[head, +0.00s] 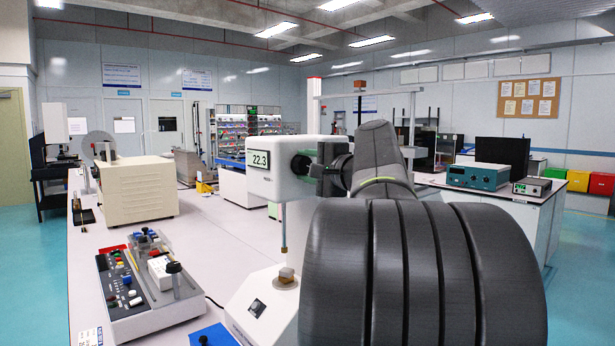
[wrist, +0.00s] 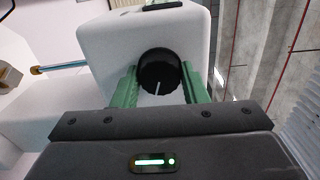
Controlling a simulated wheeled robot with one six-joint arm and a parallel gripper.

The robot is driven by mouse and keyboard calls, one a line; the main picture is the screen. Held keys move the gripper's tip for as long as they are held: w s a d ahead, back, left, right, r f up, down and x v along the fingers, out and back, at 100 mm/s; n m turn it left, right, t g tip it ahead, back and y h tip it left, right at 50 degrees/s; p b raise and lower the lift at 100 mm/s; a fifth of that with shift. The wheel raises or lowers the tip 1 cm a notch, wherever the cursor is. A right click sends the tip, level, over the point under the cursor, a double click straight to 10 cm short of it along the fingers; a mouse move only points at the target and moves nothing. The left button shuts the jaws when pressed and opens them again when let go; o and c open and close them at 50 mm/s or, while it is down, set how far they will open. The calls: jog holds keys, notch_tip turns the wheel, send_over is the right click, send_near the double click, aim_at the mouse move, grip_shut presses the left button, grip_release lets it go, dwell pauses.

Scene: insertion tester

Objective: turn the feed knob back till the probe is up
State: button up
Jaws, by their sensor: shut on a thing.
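The insertion tester's white head (head: 290,180) carries a display (head: 259,158) that reads 22.3. The black feed knob (wrist: 158,72) is on the side of this head, with a white pointer line aimed toward the bottom of the wrist view. My gripper (wrist: 160,86) is shut on the knob, one green finger on each side. In the head view my gripper (head: 306,166) meets the side of the head, and my arm hides part of the machine.
The tester's white base (head: 262,300) stands on a pale bench (head: 135,233). A grey control box (head: 150,290) with buttons and a beige box (head: 137,190) stand to the left. A blue mat (head: 213,336) lies in front.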

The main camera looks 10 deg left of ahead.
jog(key=shift+f+n+b, duration=0.15)
jog(key=shift+n+b, duration=0.8)
jog(key=shift+n, duration=0.05)
jog(key=shift+n+b, duration=0.45)
jog(key=shift+n, duration=0.15)
jog(key=o, duration=1)
jog(key=shift+c, duration=0.2)
jog(key=shift+d, duration=0.1)
jog(key=v, duration=1.3)
jog(key=shift+s+d+b, duration=0.2)
jog(key=shift+s+b, duration=0.05)
jog(key=shift+b, duration=0.05)
